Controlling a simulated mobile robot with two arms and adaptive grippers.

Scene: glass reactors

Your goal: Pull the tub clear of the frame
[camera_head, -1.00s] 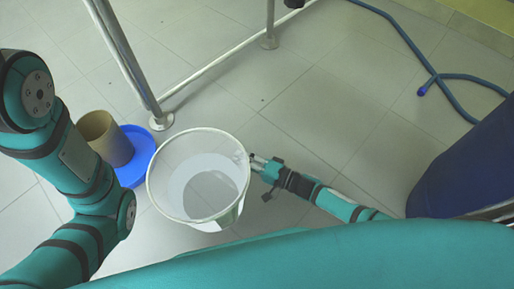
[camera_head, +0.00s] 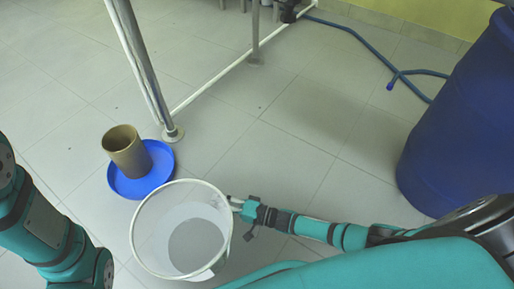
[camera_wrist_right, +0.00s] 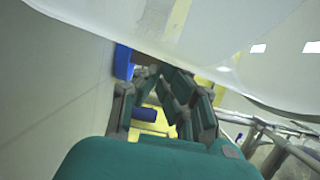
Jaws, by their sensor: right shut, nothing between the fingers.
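The tub, a whitish translucent open bucket (camera_head: 148,240), stands on the floor at the lower middle of the head view. In the right wrist view the fingers (camera_wrist_right: 165,98) are close below a pale tub wall (camera_wrist_right: 215,30). My left arm shows at the left edge, but its gripper is out of view.
A blue dish (camera_head: 152,181) holding a tan cylinder (camera_head: 126,152) sits just beyond the tub's left side. A large blue barrel (camera_head: 465,120) stands at right. A blue hose (camera_head: 350,32) lies at the back right. Floor tiles in the middle are clear.

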